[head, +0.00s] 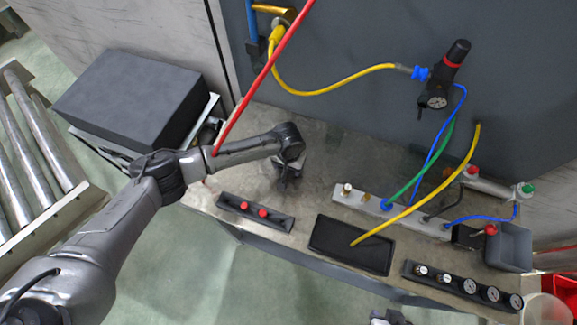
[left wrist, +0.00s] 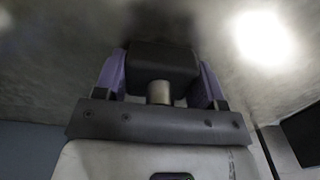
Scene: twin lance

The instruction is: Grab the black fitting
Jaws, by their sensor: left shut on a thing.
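My left gripper (head: 287,182) points down at the bench, left of its middle, at the end of the arm from the left. In the left wrist view its two purple fingers are shut on the black fitting (left wrist: 163,62), a dark block with a short metal stub facing the palm. The bench surface lies close beyond it; I cannot tell if the fitting touches it. In the head view the fitting is mostly hidden by the wrist. Only the top of my right gripper (head: 391,317) shows at the bottom edge, so its jaws cannot be judged.
A black tray (head: 335,262) lies on the bench (head: 330,190), with a red-knobbed strip (head: 240,207) to its left and a gauge strip (head: 410,268) to its right. A manifold (head: 350,196) with coloured hoses stands behind. A red line (head: 262,76) crosses near my left arm.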

